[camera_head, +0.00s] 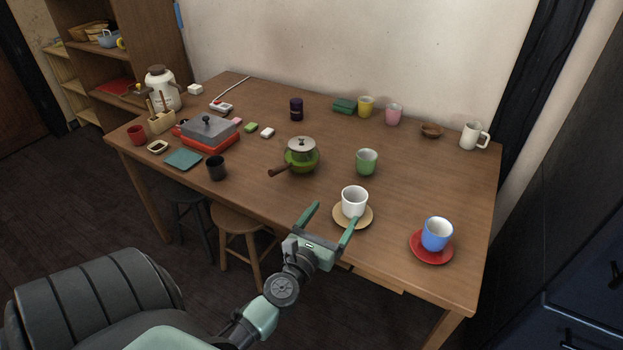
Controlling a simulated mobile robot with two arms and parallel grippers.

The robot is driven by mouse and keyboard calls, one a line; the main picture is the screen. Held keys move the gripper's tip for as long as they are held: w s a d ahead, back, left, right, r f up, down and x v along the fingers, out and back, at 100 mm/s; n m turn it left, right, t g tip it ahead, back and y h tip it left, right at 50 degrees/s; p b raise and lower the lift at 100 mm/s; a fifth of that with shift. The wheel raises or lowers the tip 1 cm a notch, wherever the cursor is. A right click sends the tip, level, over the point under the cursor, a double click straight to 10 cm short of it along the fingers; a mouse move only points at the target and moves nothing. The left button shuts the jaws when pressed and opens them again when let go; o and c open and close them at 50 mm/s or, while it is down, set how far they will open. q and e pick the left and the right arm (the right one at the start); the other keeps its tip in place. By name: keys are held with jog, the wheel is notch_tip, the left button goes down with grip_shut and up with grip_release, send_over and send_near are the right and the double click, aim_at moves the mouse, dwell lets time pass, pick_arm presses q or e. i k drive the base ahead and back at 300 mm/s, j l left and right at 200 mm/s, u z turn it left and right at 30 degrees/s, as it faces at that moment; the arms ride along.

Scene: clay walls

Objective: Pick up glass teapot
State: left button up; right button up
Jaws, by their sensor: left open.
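A small green teapot (301,161) with a pale lid and a brown side handle stands upright near the middle of the wooden table. It is the only teapot-shaped thing I can make out, and I cannot tell whether it is glass. My left gripper (334,214) is open and empty at the table's front edge. It is in front of the teapot and slightly right of it, clearly apart from it. Its right finger overlaps the edge of the tan saucer (366,218) in the picture; I cannot tell whether they touch. My right gripper is not in view.
A white cup (354,201) on the saucer stands close to my left gripper. A green cup (366,162) is right of the teapot, a black cup (216,168) left. A blue cup (436,234) is at front right. Stools (238,222) stand below the table (440,180).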

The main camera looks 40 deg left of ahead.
aim_at(305, 165)
jog(key=u, duration=1.4)
